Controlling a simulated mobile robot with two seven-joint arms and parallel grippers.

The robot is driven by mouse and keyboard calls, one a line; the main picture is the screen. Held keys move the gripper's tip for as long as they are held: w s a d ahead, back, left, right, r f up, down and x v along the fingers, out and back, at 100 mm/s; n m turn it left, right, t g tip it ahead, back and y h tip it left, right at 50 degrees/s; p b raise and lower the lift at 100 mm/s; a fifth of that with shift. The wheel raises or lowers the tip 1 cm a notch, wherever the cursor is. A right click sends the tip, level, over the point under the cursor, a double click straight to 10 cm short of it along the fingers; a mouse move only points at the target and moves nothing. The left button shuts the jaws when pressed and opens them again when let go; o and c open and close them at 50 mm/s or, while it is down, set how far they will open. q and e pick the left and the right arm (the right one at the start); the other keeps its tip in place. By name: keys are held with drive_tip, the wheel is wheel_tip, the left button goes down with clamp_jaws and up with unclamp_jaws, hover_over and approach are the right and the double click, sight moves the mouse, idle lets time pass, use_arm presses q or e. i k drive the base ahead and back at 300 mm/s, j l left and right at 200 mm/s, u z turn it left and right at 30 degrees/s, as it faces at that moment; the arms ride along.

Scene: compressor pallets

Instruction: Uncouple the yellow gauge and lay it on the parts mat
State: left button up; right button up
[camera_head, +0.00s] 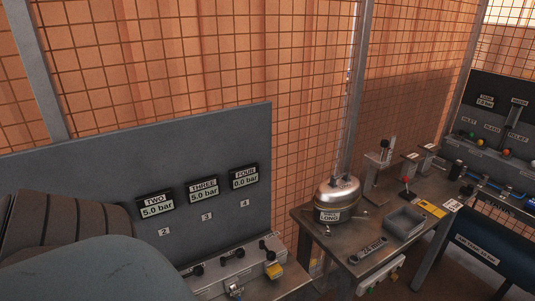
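A small yellow part (274,270) sits at the right end of the grey manifold bench (222,283), below the display marked FOUR; it may be the yellow gauge, but it is too small to be sure. Whether it is coupled cannot be seen. I cannot make out a parts mat for certain. Neither of my grippers is in view. Large dark rounded shapes at the lower left cover the bench's left part.
A grey panel (120,170) carries displays TWO and THREE at 5.0 bar and FOUR at 0.0 bar. A metal table (340,245) holds a silver tank (337,199), a grey tray (404,222) and a yellow plate (431,208). Wire mesh fencing (310,90) stands behind.

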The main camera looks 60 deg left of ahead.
sight(273, 272)
drive_tip(key=u, duration=1.7)
drive_tip(key=k+l+u, duration=0.15)
drive_tip(key=k+l, duration=0.25)
drive_tip(key=l, duration=0.1)
